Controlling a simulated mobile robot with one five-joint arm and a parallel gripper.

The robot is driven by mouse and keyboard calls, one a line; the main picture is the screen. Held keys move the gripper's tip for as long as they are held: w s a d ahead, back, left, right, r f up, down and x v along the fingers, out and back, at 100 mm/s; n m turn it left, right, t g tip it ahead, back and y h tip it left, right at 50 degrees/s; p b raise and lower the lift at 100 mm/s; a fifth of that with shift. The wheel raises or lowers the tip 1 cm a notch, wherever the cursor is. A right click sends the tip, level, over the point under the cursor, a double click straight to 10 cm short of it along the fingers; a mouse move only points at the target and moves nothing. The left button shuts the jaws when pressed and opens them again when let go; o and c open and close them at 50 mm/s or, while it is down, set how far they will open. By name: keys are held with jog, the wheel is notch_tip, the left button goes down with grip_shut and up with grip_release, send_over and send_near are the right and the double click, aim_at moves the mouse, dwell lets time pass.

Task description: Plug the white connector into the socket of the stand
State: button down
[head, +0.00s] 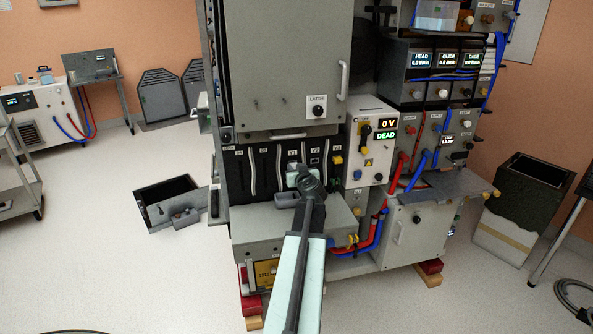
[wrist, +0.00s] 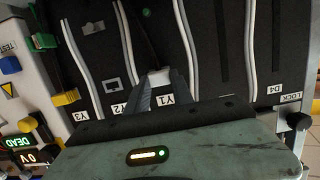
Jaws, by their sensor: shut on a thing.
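My gripper (wrist: 159,88) is in front of the dark card slots of the machine. In the wrist view its two grey fingers are closed on a small white piece, the white connector (wrist: 158,76), just above the label Y1. In the head view my gripper (head: 305,180) is at the slots below the grey door, and its fingertips and the connector cannot be made out. A small grey frame with a dark opening (wrist: 112,85) lies left of the fingers in the wrist view, apart from them. I cannot tell whether it is the socket, and no stand is clearly identifiable.
A grey ledge (head: 260,222) lies below the slots. An open grey box (head: 168,200) is on the floor, left.

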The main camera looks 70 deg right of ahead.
jog(key=shift+d, duration=0.1)
dwell(0.3)
jog(key=shift+w+d, duration=0.25)
jog(key=shift+d, duration=0.1)
jog(key=c, duration=1)
grip_release()
jog(key=shift+c, duration=0.2)
jog(key=p+v, duration=0.1)
jog(key=v, duration=1)
jog(key=shift+s+a+f, duration=0.25)
jog(key=shift+a+f, duration=0.1)
